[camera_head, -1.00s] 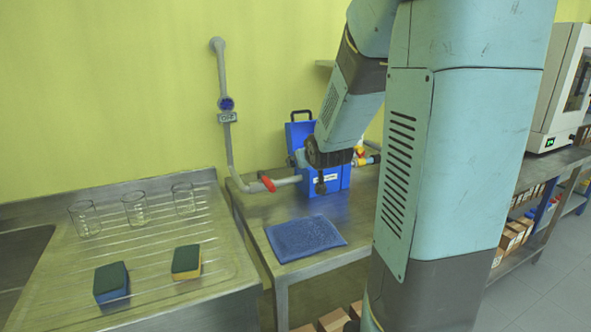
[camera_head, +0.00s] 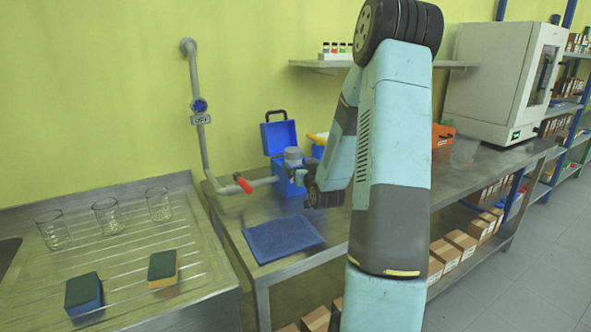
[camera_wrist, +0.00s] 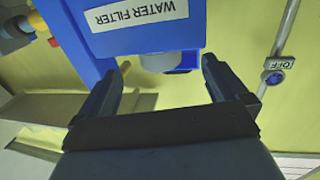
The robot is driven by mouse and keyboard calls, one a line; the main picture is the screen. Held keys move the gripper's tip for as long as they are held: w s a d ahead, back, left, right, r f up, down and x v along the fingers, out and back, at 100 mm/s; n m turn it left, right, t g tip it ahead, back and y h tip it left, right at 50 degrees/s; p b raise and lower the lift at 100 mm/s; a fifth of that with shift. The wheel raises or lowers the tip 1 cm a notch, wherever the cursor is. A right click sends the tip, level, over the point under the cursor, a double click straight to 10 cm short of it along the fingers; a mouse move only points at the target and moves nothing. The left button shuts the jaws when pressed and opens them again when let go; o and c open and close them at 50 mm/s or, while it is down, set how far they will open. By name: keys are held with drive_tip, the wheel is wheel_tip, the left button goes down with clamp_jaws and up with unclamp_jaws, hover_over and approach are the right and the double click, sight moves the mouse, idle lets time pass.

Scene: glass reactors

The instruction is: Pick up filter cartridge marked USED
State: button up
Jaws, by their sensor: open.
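The blue water filter box (camera_head: 283,178) stands against the wall with its lid (camera_head: 279,137) raised. A grey cylinder (camera_head: 293,155), apparently the filter cartridge, sticks up from its top. The wrist view is upside down and shows the box front with a WATER FILTER label (camera_wrist: 136,13) and the pale cylinder end (camera_wrist: 158,62). My gripper (camera_wrist: 166,72) is open, its two dark fingers pointing towards the box, one on each side of the cylinder and seemingly apart from it. No USED mark is legible. In the head view my wrist hides part of the box and the fingers.
A grey pipe with a red-handled valve (camera_head: 243,183) runs to the box's left. A blue mat (camera_head: 283,239) lies in front on the metal table. A drainboard with glass beakers (camera_head: 108,215) and sponges (camera_head: 163,268) is at left. A shelf (camera_head: 322,64) hangs above.

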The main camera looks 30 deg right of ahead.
sight(296, 159)
drive_tip(key=w, duration=0.4)
drive_tip(key=w+d, duration=0.1)
drive_tip(key=w, duration=0.1)
drive_tip(key=shift+w+d+r, duration=0.15)
drive_tip(key=shift+w+r, duration=0.05)
drive_tip(key=shift+w, duration=0.65)
drive_tip(key=shift+w+d+r, duration=0.15)
drive_tip(key=shift+w+r, duration=0.1)
drive_tip(key=shift+w, duration=0.65)
drive_tip(key=shift+w+d+r, duration=0.15)
drive_tip(key=shift+w+r, duration=0.05)
drive_tip(key=shift+w, duration=0.65)
drive_tip(key=c, duration=1.5)
drive_tip(key=shift+o, duration=0.2)
